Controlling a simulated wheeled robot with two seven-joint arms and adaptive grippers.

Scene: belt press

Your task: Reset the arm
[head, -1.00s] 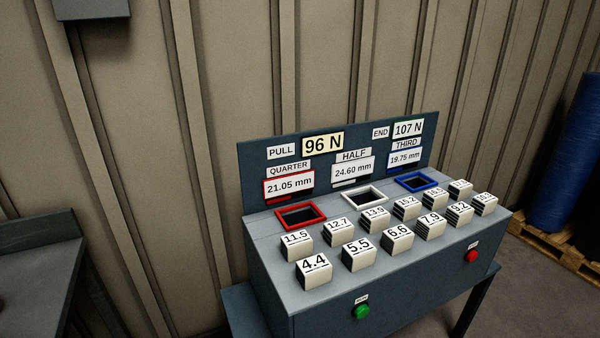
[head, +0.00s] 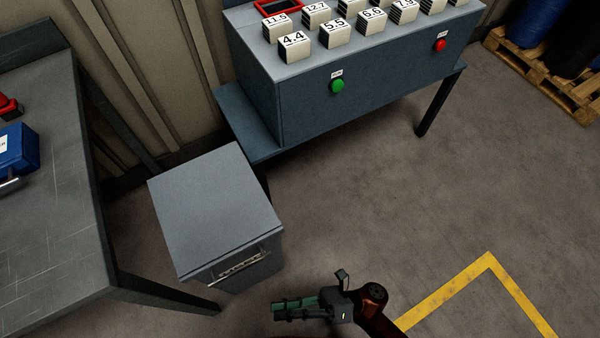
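My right gripper (head: 279,310) is low in the head view, above the floor, with its dark green fingers pointing left. I see nothing held in it. The fingers are small and seen at a steep angle, so I cannot tell if they are open or shut. My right arm (head: 375,312) runs down out of the picture behind it. My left gripper is not in view.
A grey cabinet (head: 215,205) with a front handle stands left of my gripper. A workbench (head: 65,230) with a blue box (head: 15,150) is farther left. The press console (head: 390,85) with numbered blocks and green (head: 338,86) and red (head: 440,45) buttons is behind. Open floor lies right.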

